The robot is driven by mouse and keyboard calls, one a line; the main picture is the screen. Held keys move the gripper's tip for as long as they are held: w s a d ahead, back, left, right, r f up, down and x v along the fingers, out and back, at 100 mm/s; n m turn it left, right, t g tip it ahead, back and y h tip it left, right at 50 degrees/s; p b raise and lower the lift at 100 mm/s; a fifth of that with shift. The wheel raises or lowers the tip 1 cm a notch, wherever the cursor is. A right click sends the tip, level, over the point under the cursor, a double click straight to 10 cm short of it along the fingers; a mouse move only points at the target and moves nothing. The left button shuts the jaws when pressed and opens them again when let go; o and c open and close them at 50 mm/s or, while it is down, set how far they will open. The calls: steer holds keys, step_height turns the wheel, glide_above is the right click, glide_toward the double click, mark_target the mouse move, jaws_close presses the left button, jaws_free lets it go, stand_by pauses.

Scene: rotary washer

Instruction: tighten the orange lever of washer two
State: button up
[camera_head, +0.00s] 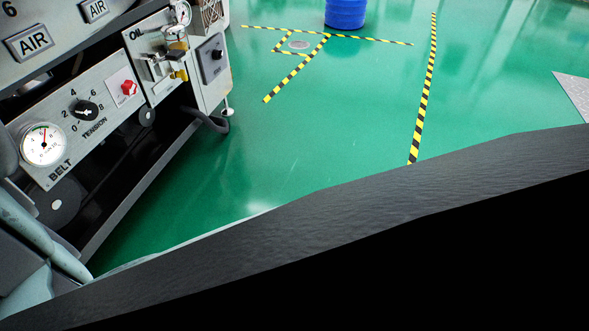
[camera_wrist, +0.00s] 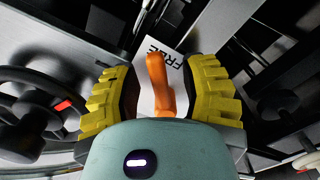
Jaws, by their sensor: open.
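The orange lever (camera_wrist: 160,82) shows in the wrist view, standing up in the middle of the picture in front of a white label whose visible letters read "FREE". My gripper (camera_wrist: 163,88) is open, with one yellow ridged finger on each side of the lever. Gaps show between the lever and both fingers. The lever's lower end is hidden behind my gripper's teal body. Whether this lever belongs to washer two cannot be told here. The head view shows neither the lever nor my gripper's fingers.
A dark handwheel (camera_wrist: 37,112) with a red mark is left of my gripper in the wrist view. In the head view, a machine panel (camera_head: 95,105) with gauges and knobs fills the left. Green floor (camera_head: 350,110) is open beyond, with a blue drum (camera_head: 345,13) far back.

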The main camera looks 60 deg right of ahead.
jaws_close()
stand_by(0.4)
steer(key=shift+s, duration=0.1)
